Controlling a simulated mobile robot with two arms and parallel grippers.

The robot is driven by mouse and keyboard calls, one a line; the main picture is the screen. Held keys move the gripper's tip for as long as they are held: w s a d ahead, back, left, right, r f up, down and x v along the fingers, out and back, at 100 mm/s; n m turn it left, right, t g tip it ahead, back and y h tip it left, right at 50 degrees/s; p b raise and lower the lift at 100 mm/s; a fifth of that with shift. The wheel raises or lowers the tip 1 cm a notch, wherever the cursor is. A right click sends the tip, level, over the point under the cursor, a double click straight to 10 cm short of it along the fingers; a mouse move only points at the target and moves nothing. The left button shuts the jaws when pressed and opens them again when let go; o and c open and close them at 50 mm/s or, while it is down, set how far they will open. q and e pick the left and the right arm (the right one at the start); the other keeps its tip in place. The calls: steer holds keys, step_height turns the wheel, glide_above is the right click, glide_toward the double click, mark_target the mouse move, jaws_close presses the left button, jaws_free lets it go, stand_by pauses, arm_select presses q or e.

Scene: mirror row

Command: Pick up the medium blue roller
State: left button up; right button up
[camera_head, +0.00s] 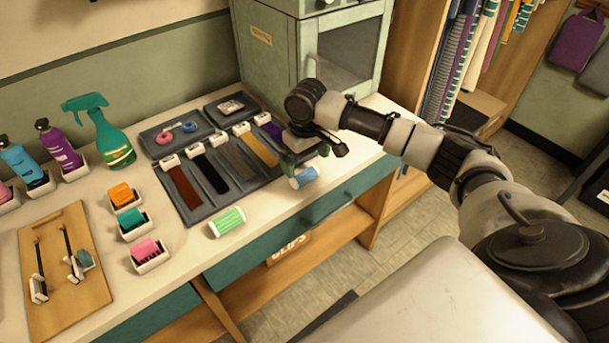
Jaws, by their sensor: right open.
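A blue roller (303,178) with pale ends lies on its side on the counter, to the right of the dark tray. My right gripper (312,152) is open and hangs just behind and above the blue roller, pointing down. The roller does not appear to be between its fingers, and I cannot tell whether they touch it. A light green roller (227,222) lies nearer the counter's front edge, to the left. A small dark green piece (323,150) shows beside the gripper, mostly hidden. My left gripper is out of view.
The dark tray (188,214) holds several coloured strips. A grey-green cabinet (268,62) stands behind the gripper. Bottles, small white holders and a wooden board (65,300) fill the left. The front counter strip around the rollers is mostly clear.

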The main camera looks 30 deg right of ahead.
mark_target(304, 172)
steer(key=shift+f, duration=0.45)
step_height(304, 172, down, 5)
steer(key=shift+w+a+r+p, duration=0.1)
steer(key=shift+w+r+p, duration=0.1)
steer(key=shift+p, duration=0.2)
steer(key=shift+c, duration=1)
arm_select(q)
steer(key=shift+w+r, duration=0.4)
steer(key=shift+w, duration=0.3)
arm_select(e)
steer(key=c, duration=0.6)
steer(key=shift+r, duration=0.1)
